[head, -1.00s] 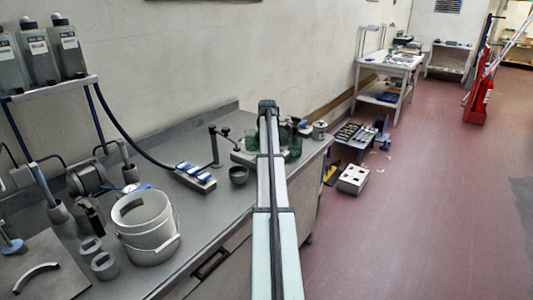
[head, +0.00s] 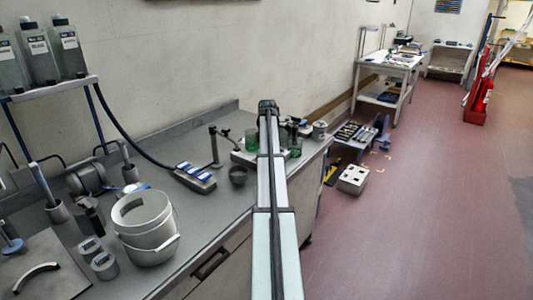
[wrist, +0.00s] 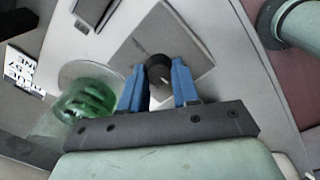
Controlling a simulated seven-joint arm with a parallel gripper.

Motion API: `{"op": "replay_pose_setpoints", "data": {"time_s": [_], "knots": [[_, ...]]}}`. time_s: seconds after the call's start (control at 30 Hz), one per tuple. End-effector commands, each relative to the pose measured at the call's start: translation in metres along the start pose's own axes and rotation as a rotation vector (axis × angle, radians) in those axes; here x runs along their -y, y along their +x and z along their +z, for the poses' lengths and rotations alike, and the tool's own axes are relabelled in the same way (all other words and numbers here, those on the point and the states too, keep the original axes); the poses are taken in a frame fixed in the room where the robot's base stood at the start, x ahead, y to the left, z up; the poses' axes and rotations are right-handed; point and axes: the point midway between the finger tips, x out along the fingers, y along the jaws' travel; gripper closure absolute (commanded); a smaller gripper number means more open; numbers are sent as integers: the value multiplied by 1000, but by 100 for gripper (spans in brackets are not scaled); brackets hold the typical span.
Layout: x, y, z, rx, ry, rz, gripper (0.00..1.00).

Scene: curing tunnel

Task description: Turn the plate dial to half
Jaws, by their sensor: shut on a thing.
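The black plate dial (wrist: 158,69) sits on a grey square plate (wrist: 190,45) in the wrist view. A small pale mark shows on the dial, too small to read as a setting. My gripper (wrist: 158,76) has its two blue fingers on either side of the dial, shut on it. In the head view my arm covers the dial and most of the device, and the fingers are hidden.
A green glass (wrist: 83,105) stands close left of my fingers. A grey bucket (head: 146,228) stands at the bench front.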

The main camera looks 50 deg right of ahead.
Motion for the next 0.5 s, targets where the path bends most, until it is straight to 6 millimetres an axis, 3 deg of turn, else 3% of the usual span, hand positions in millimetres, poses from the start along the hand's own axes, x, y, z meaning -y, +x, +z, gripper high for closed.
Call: {"op": "replay_pose_setpoints", "data": {"time_s": [0.27, 0.5], "knots": [[0, 0, 0, 6, 118, 1, 100], [0, 0, 0, 16, 324, 1, 100]]}}
